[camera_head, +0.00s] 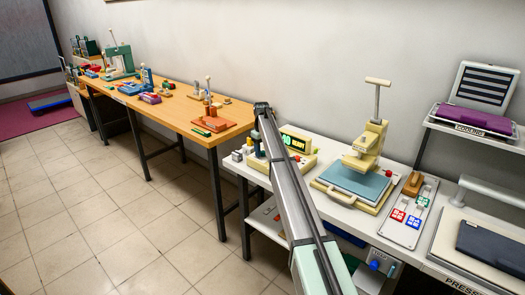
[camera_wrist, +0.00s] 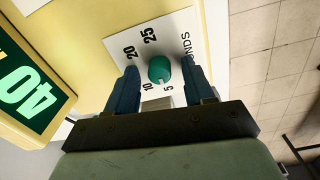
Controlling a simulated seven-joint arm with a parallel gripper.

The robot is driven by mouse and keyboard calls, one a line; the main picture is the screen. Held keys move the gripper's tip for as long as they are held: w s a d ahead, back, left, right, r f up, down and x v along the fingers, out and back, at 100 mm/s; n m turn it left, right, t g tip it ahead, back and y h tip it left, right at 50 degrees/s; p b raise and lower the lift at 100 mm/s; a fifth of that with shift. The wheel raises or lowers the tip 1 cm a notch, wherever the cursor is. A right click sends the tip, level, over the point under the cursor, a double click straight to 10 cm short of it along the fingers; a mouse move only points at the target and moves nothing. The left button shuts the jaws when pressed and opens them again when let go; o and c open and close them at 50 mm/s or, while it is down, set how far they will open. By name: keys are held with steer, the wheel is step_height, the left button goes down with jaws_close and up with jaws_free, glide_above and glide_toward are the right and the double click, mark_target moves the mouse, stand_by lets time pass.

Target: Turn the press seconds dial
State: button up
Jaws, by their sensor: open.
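The seconds dial is a small round teal knob (camera_wrist: 159,69) on a white scale plate (camera_wrist: 178,30) in the wrist view. The numbers 5, 10, 20 and 25 show around it, and part of the word SECONDS. A small pale mark shows at the knob's lower edge, toward 5 and 10. My gripper (camera_wrist: 159,66) is open, with one dark blue finger on each side of the knob. I cannot tell whether either finger touches it. In the head view my arm hides the dial, and the cream control box (camera_head: 303,160) shows beside the arm.
A green-lit display reading 40 (camera_wrist: 27,98) stands beside the plate. In the head view, a cream press with a blue-grey pad (camera_head: 354,181) stands right of the box on the white table (camera_head: 315,205). A wooden bench (camera_head: 173,112) lies beyond. Tiled floor is open at left.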

mark_target(262, 152)
step_height(262, 152, up, 14)
steer(key=shift+s+a, duration=0.15)
stand_by(0.4)
steer(key=shift+f, duration=0.1)
